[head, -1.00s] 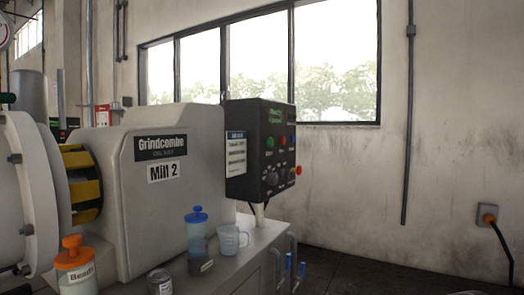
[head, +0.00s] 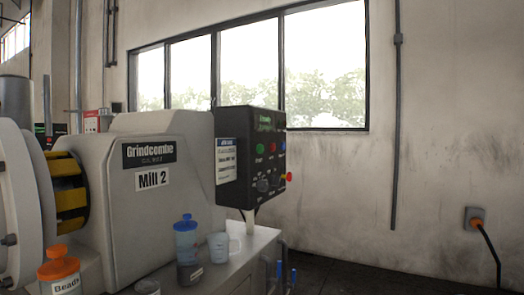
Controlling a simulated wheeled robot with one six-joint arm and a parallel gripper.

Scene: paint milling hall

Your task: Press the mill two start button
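The mill (head: 110,205) with the "Mill 2" label stands at left and centre-left in the head view. Its black control box (head: 235,130) is on the right side of the housing, above the bench. The box face is seen at a slant. It carries a small green-lit display (head: 265,123), a green button (head: 259,148), a red button (head: 271,147), a blue button (head: 282,146), dark knobs (head: 263,184) and a red knob on a yellow base (head: 287,177) at its edge. Button lettering is too small to read. My gripper is not in view.
The grey bench (head: 235,262) holds an orange-lidded beads jar (head: 60,272), a blue-topped bottle (head: 186,238) and a cup (head: 218,246). Blue-handled valves (head: 279,270) stick out at its right end. The floor right of the bench looks clear; a wall socket (head: 475,218) has a hanging cable.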

